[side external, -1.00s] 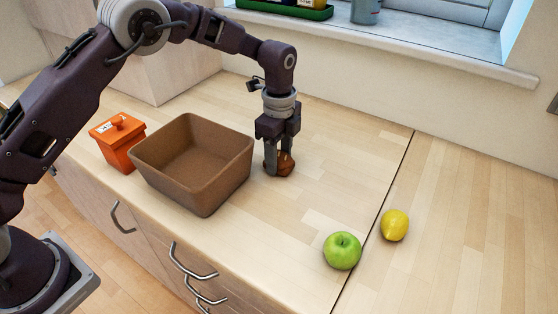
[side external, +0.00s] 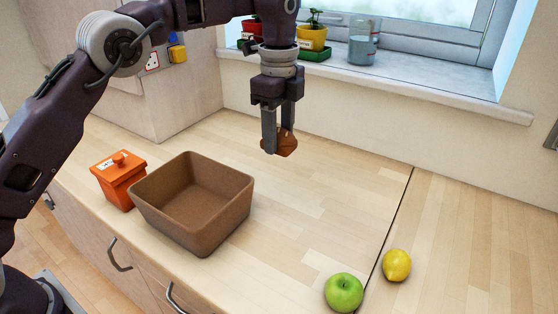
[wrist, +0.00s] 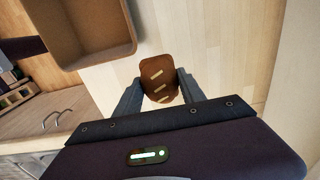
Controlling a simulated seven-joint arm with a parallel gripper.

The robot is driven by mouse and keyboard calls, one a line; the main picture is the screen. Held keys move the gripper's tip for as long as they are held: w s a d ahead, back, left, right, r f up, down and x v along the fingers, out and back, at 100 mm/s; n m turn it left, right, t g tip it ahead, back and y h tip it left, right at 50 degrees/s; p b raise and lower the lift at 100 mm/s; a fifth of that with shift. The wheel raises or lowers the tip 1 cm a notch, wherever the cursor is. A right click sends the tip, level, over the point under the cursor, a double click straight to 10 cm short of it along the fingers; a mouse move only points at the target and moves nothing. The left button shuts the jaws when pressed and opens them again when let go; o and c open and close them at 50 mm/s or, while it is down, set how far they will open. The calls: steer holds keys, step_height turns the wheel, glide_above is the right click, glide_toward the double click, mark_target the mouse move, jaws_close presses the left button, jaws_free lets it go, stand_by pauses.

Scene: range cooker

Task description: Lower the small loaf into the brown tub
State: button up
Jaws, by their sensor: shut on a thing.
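The small loaf (side external: 284,144) is brown with pale slashes on top, which show in the wrist view (wrist: 158,80). My gripper (side external: 278,140) is shut on the loaf and holds it up above the counter, fingers pointing down. In the wrist view the loaf sits between the two fingertips (wrist: 158,90). The brown tub (side external: 228,222) stands upright on the counter, to the left of and below the loaf in the side view. Its open inside looks empty. Part of the tub (wrist: 122,52) shows at the upper left of the wrist view.
An orange lidded box (side external: 120,180) stands just left of the tub. A green apple (side external: 344,292) and a yellow lemon (side external: 397,265) lie at the right front. Potted plants (side external: 312,36) and a glass jug (side external: 363,45) stand on the windowsill. The counter's middle is clear.

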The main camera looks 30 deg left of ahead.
steer(key=a+r, duration=0.1)
steer(key=s+a+r, duration=0.1)
steer(key=r, duration=0.1)
steer(key=s+a+f, duration=0.2)
steer(key=s+a, duration=0.1)
steer(key=a, duration=0.3)
steer(key=s+a+f, duration=0.2)
steer(key=s+a, duration=0.2)
steer(key=a, duration=0.2)
steer(key=shift+f, duration=0.4)
steer(key=shift+f, duration=4.5)
steer(key=o, duration=1.4)
